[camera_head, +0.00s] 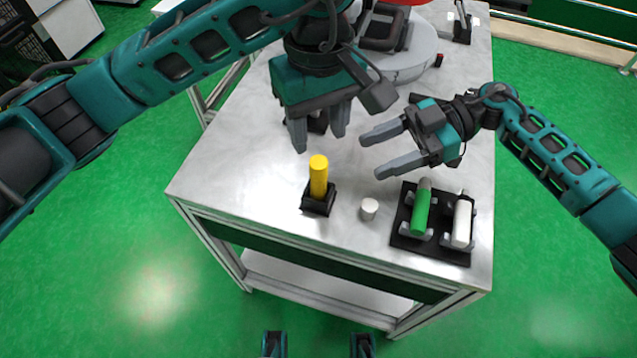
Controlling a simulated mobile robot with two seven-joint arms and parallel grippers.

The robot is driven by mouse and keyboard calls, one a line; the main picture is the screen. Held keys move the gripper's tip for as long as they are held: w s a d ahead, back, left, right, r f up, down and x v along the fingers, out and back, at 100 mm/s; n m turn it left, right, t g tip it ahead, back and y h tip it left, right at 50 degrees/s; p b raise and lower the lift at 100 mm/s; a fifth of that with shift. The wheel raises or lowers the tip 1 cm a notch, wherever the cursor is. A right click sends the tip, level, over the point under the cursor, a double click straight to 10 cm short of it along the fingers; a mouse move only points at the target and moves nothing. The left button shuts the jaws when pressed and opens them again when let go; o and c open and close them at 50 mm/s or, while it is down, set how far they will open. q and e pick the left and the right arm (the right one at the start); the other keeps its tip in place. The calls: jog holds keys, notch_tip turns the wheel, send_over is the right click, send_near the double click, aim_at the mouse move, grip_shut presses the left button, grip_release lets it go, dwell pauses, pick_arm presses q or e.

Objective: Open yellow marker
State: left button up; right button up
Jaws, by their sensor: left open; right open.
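The yellow marker (318,178) stands upright in a small black holder (318,200) near the front of the metal table. My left gripper (318,140) is open, pointing down above and just behind the marker, and holds nothing. My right gripper (370,156) is open and empty, to the right of the marker, with its fingers pointing left. Both grippers look apart from the marker.
A small white cylinder (369,208) stands on the table (250,170) right of the holder. A black rack (405,239) at the front right holds a green marker (421,208) and a white one (462,221). A round grey base (418,62) stands at the back. The table's left side is clear.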

aim_at(318, 183)
jog(key=x, duration=0.9)
grip_shut()
dwell(0.4)
grip_release()
